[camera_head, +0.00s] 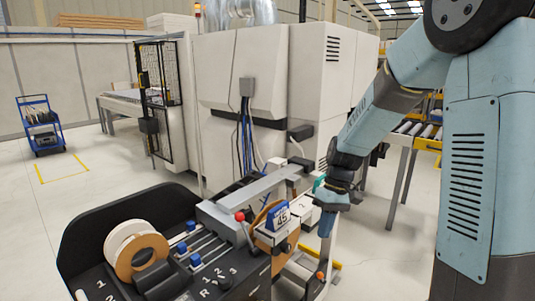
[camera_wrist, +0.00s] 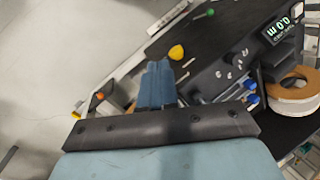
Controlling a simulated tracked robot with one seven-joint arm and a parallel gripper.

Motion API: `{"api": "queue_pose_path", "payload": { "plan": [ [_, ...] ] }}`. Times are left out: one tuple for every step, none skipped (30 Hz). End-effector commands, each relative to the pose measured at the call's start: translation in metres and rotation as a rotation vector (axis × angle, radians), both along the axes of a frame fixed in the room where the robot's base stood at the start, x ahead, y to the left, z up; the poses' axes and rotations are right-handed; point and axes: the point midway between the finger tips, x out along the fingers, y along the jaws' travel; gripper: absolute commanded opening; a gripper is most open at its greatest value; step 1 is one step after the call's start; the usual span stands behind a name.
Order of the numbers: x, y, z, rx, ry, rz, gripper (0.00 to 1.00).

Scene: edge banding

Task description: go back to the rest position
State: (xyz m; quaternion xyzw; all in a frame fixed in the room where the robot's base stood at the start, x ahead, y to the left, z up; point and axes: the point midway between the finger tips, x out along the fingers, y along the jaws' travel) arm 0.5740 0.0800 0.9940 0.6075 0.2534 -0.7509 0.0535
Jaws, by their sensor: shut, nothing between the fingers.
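My gripper (camera_head: 326,228) hangs from my blue arm at the lower middle of the head view, just right of the front unit of the machine. Its fingers point down and look closed. In the wrist view the two blue fingers of my gripper (camera_wrist: 158,72) lie side by side, together, with nothing visible between them. The black unit of the machine lies ahead and to the right of them in that view.
The large white machine (camera_head: 243,75) stands behind. A roller conveyor (camera_head: 405,135) is at right. A blue cart (camera_head: 40,125) stands far left, with open floor around it.

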Motion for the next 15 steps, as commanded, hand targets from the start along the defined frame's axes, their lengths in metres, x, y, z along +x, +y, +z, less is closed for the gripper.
{"api": "queue_pose_path", "payload": {
  "plan": [
    [-0.005, -0.003, 0.013, -0.018, -0.031, -0.013, 0.0],
    [-0.008, -0.005, 0.019, -0.028, -0.046, -0.024, 0.0],
    [-0.012, -0.008, 0.027, -0.041, -0.066, -0.036, 0.0],
    [-0.015, -0.01, 0.033, -0.051, -0.081, -0.046, 0.0],
    [-0.018, -0.012, 0.039, -0.06, -0.097, -0.056, 0.0],
    [-0.023, -0.014, 0.046, -0.073, -0.116, -0.069, 0.0],
    [-0.026, -0.016, 0.052, -0.08, -0.132, -0.079, 0.0],
    [-0.03, -0.018, 0.057, -0.089, -0.147, -0.089, 0.0],
    [-0.035, -0.021, 0.065, -0.099, -0.167, -0.104, 0.0],
    [-0.038, -0.023, 0.07, -0.107, -0.183, -0.114, 0.0],
    [-0.042, -0.025, 0.075, -0.114, -0.198, -0.125, 0.0],
    [-0.047, -0.027, 0.082, -0.123, -0.22, -0.141, 0.0],
    [-0.051, -0.029, 0.087, -0.129, -0.236, -0.152, 0.0],
    [-0.055, -0.031, 0.092, -0.135, -0.252, -0.164, 0.0],
    [-0.061, -0.033, 0.098, -0.143, -0.273, -0.177, 0.0]
  ]
}}
